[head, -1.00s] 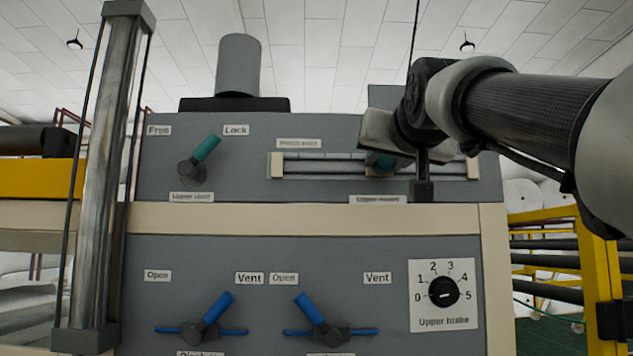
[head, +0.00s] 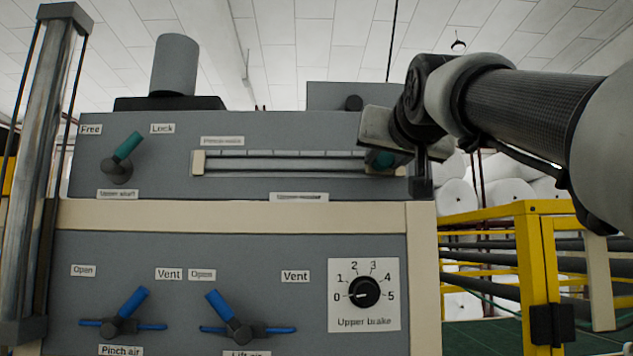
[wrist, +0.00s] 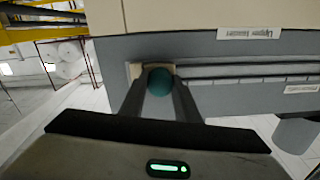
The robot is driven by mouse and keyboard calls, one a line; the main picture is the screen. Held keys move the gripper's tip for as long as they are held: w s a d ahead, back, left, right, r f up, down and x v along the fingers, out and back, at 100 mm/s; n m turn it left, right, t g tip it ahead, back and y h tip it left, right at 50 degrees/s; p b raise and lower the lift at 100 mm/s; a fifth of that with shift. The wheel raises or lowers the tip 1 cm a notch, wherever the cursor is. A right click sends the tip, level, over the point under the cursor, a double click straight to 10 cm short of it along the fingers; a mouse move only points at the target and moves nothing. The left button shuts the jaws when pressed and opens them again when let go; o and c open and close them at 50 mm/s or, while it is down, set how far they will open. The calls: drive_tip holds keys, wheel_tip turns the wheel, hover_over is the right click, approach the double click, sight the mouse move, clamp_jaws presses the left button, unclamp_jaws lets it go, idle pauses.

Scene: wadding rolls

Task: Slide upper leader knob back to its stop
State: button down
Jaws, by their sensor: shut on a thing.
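The teal upper leader knob (head: 380,159) is at the right end of the horizontal slide rail (head: 280,165) in the head view, partly hidden by my gripper (head: 388,148). In the upside-down wrist view the knob (wrist: 161,82) sits between my two dark fingers, which are shut on it. The cream end block (wrist: 136,70) of the rail is right behind the knob there; I cannot tell whether they touch. The opposite cream end block (head: 198,162) is far from the knob, at the rail's left end.
The grey panel also carries a teal Free/Lock lever (head: 127,146), blue air levers (head: 133,302) (head: 221,305) and an Upper brake dial (head: 363,292). A yellow frame (head: 535,255) stands to the right. A metal cylinder (head: 38,170) stands at left.

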drive_tip(key=shift+d, duration=0.2)
drive_tip(key=c, duration=1.3)
unclamp_jaws()
drive_tip(key=shift+d, duration=0.15)
drive_tip(key=shift+c, duration=0.2)
drive_tip(key=shift+s, duration=0.1)
drive_tip(key=s+b, duration=0.3)
drive_tip(key=s, duration=1.4)
drive_tip(key=shift+s, duration=0.1)
